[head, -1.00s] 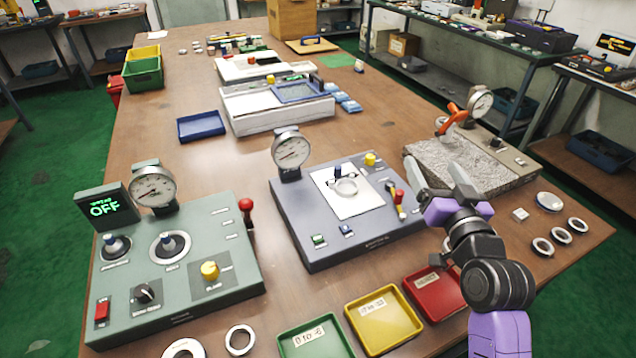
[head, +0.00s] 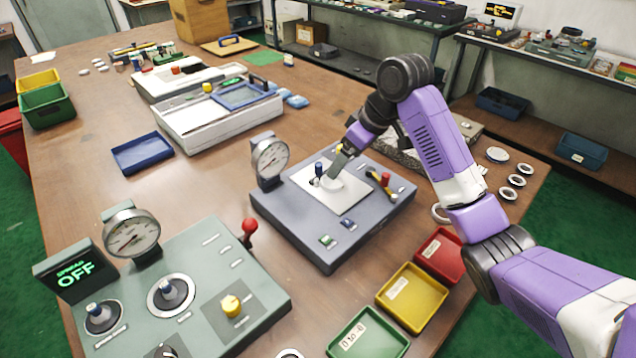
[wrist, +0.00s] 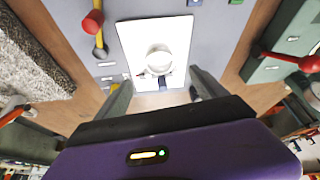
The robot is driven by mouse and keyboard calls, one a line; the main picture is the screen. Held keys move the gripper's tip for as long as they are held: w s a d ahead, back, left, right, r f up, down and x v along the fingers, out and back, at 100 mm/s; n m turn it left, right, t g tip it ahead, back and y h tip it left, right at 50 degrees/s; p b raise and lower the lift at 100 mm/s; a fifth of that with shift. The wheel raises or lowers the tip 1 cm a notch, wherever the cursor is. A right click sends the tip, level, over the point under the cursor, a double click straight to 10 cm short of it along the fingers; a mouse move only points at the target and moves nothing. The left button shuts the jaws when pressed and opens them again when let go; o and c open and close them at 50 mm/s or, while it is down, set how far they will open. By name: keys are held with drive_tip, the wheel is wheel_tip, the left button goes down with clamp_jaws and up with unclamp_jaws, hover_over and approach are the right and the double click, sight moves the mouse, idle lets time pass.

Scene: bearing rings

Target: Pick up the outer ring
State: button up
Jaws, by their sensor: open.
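The outer ring (wrist: 159,61) is a pale metal ring lying on the white plate (wrist: 180,28) of the grey-blue gauge station. In the head view the ring (head: 331,187) shows partly, close to my gripper. My gripper (head: 335,168) reaches down over the white plate, just behind and above the ring. In the wrist view my gripper (wrist: 160,86) is open and empty. Its two fingers stand apart, with the ring ahead of the gap between them. A small dark-blue post (head: 319,169) stands beside the ring on the plate.
A dial gauge (head: 270,160) stands at the station's left corner. A red-knobbed lever (head: 384,180) is right of the plate. Green, yellow (head: 412,291) and red trays sit in front. Several loose rings (head: 511,187) lie at right. A green-grey control panel (head: 190,290) reads OFF.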

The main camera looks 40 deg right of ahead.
sight(336, 182)
drive_tip(key=x, duration=0.8)
drive_tip(key=shift+s, duration=0.25)
drive_tip(key=c, duration=1.7)
drive_tip(key=shift+o, duration=0.2)
drive_tip(key=shift+r, duration=0.1)
drive_tip(key=shift+c, duration=0.2)
